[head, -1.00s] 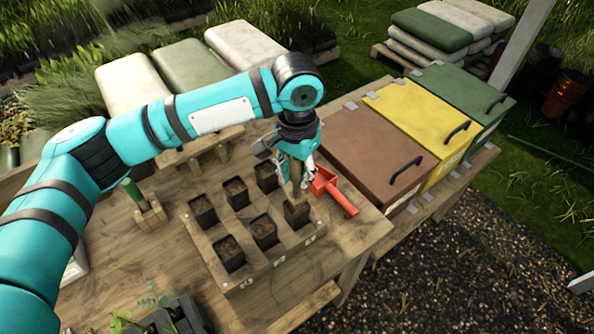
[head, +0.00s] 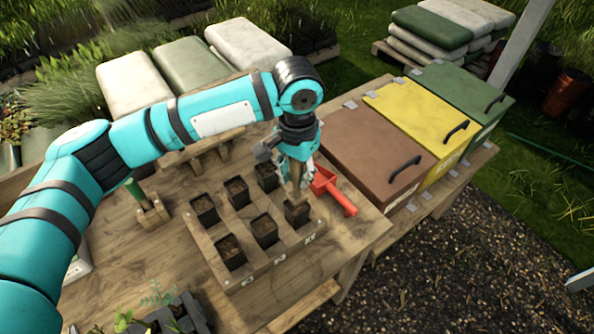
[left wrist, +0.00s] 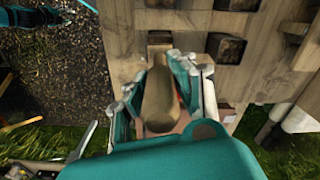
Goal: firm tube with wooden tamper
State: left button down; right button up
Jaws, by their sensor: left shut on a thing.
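My left gripper (head: 296,166) is shut on the wooden tamper (head: 296,186), which points down, near upright. The tamper also shows between the fingers in the left wrist view (left wrist: 158,100). Its lower end is at the mouth of the black square tube (head: 297,214) at the right end of the wooden rack's front row. I cannot tell how hard it presses on the soil. The rack (head: 268,272) holds several such tubes with brown soil. My right gripper is in neither view.
A red scoop (head: 335,192) lies just right of the gripper. Brown (head: 372,148), yellow and green lidded bins stand at the right. A wooden holder with a green-handled tool (head: 150,212) stands left of the rack. Seedlings (head: 165,315) sit at the front left.

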aim_at(297, 196)
pick_arm(q)
jog(key=shift+f, duration=0.2)
jog(key=shift+f, duration=0.35)
jog(key=shift+f, duration=0.5)
jog(key=shift+f, duration=0.55)
jog(key=shift+f+p, duration=0.5)
jog(key=shift+p, duration=0.9)
dwell(1.2)
jog(key=shift+f+p, duration=0.15)
jog(key=shift+p, duration=0.2)
dwell(0.5)
jog(key=shift+s+f, duration=0.1)
jog(key=shift+f, duration=0.1)
dwell(0.3)
